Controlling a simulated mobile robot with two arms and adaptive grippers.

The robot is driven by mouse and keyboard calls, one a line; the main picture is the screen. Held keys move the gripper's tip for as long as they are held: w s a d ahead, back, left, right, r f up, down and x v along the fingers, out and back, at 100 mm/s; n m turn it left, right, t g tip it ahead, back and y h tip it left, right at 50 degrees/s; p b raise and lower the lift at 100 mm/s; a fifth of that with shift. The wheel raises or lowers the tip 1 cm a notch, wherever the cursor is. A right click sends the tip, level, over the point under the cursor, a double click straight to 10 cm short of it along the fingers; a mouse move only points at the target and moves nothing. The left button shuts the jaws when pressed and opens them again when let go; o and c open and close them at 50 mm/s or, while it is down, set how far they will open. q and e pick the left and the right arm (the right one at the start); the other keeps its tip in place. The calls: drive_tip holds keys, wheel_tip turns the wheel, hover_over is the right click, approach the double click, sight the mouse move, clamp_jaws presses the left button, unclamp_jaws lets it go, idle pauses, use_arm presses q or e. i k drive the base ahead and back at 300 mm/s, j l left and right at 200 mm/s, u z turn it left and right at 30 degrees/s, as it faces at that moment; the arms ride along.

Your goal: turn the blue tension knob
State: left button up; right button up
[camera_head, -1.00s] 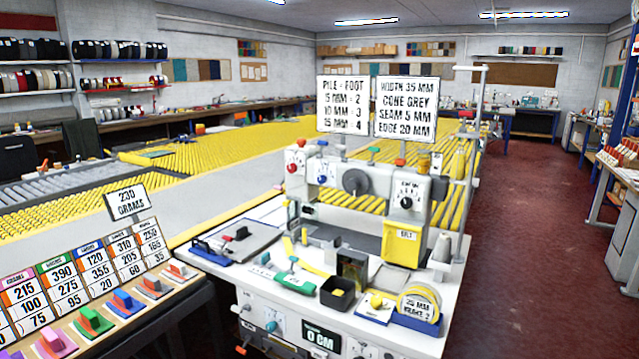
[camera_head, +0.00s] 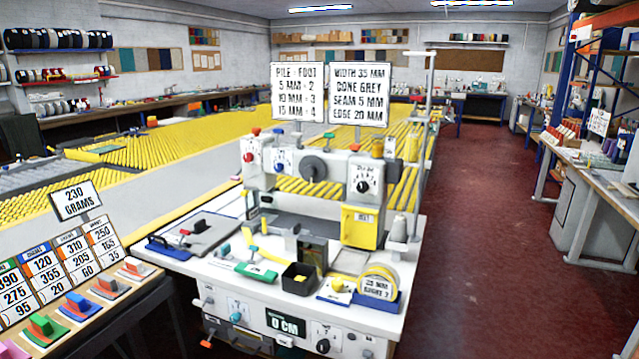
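A small blue knob (camera_head: 280,167) sits on the front of the white sewing machine (camera_head: 300,190), at the upper left of its head. A red knob (camera_head: 249,157) is to its left, and a large grey dial (camera_head: 313,169) is to its right. A black dial (camera_head: 363,186) is on the right end of the head. Neither of my grippers is in view.
The machine's white bench (camera_head: 225,275) carries a green-handled tool (camera_head: 256,271), a black bin (camera_head: 300,279) and a yellow tape roll (camera_head: 378,283). The red floor (camera_head: 480,250) to the right is clear.

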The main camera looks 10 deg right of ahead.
sight(278, 166)
drive_tip(key=i+j+u, duration=0.2)
drive_tip(key=j, duration=0.3)
drive_tip(key=i+j+u, duration=0.15)
drive_tip(key=i+j, duration=0.25)
